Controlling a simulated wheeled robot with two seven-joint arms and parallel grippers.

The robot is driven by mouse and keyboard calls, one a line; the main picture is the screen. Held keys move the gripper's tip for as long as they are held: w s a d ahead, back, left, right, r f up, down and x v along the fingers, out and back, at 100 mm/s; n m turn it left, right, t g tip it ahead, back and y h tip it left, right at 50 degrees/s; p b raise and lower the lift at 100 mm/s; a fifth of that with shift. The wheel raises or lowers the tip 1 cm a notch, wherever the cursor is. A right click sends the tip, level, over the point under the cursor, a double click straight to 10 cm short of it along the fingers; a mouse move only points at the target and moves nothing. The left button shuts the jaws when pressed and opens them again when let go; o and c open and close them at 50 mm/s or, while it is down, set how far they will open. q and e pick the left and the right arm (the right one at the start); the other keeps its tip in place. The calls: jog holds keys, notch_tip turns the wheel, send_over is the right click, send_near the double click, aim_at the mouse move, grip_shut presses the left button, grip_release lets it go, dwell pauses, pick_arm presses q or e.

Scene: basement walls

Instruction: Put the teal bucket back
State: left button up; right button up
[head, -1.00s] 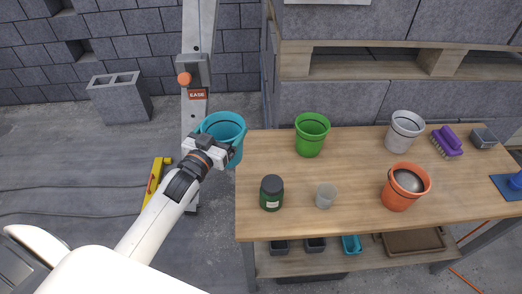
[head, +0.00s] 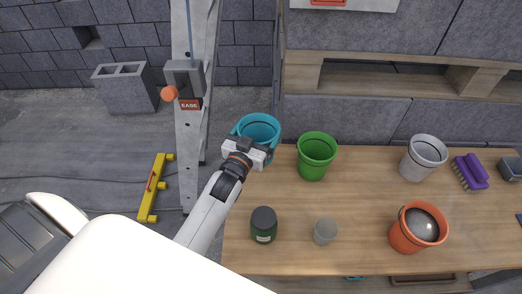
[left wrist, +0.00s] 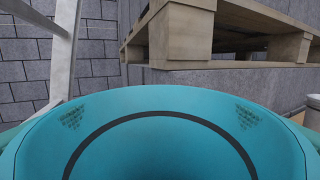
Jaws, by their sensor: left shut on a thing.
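The teal bucket (head: 260,128) is upright at the back left corner of the wooden table (head: 290,225), left of the green bucket. My left gripper (head: 252,150) is shut on its near side. In the left wrist view the teal bucket (left wrist: 160,105) fills the lower half, its rim and inner wall close to the camera. I cannot tell whether its base touches the table, since the gripper hides its lower part. My right gripper is not in view.
The green bucket (head: 317,156) stands close to the right of the teal one. A grey bucket (head: 423,158), an orange bucket (head: 417,228), a dark green jar (head: 263,225), a small grey cup (head: 325,231) and a purple brush (head: 470,172) are on the table. A metal post (head: 190,140) stands left.

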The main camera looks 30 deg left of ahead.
aim_at(264, 136)
pick_arm(q)
jog(key=f, duration=0.3)
jog(key=shift+s, duration=0.3)
notch_tip(264, 136, down, 3)
jog(key=shift+w+r, duration=0.15)
jog(key=shift+r, duration=0.05)
jog(key=shift+f, duration=0.4)
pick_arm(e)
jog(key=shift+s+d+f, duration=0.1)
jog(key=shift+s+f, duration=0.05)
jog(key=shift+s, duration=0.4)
pick_arm(q)
jog(key=shift+f, duration=0.1)
